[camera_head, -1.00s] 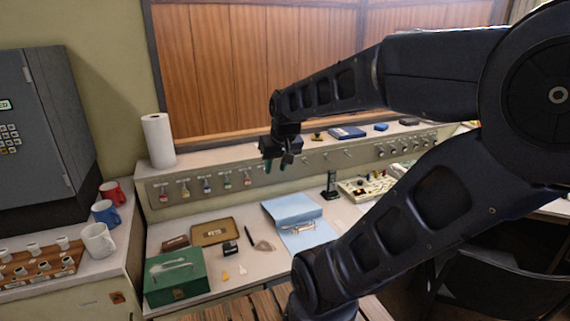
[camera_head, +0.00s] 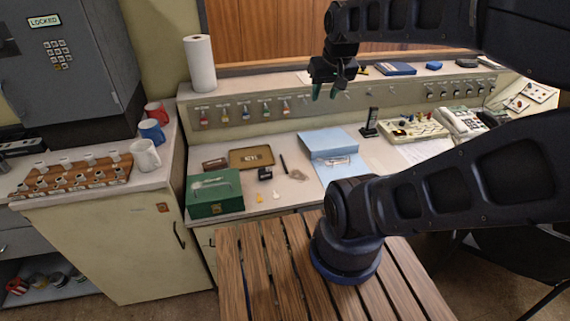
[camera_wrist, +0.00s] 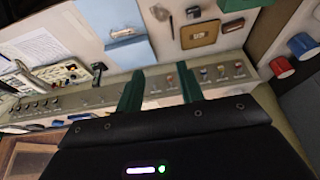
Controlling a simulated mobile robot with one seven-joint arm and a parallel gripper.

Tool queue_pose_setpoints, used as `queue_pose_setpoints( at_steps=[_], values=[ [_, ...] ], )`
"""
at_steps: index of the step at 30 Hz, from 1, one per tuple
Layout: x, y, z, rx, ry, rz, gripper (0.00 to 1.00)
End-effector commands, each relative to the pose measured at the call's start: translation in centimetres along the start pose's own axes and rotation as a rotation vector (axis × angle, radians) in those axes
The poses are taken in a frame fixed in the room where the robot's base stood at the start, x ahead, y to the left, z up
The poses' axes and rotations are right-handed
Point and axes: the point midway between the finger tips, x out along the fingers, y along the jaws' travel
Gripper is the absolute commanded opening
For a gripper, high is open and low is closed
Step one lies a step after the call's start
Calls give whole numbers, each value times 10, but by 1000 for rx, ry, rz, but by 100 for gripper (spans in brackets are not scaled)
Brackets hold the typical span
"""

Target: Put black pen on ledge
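The black pen (camera_head: 283,163) lies on the desk, between a small black box and a clear bag. It also shows as a thin dark line in the wrist view (camera_wrist: 172,27). The ledge (camera_head: 262,84) is the long pale top of the console behind the desk, above a panel of hooks and knobs. My gripper (camera_head: 325,95) hangs in front of the console panel, beyond and above the pen. In the wrist view its two green fingers (camera_wrist: 160,90) stand apart with nothing between them.
A paper towel roll (camera_head: 200,64) stands at the ledge's left end; a blue book (camera_head: 395,69) lies farther right. A green box (camera_head: 214,194), tan tray (camera_head: 251,157) and blue folder (camera_head: 328,141) surround the pen's area. A slatted wooden surface (camera_head: 262,270) is in front.

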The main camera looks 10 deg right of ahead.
Motion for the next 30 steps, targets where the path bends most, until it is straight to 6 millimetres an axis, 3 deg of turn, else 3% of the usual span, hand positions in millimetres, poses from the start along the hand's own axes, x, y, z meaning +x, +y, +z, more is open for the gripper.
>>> queue_pose_setpoints(
  at_steps=[15,30],
  values=[
    [115,-16,-67,3,-12,-42,37],
    [242,-32,-93,12,-17,-42,37]
  ],
)
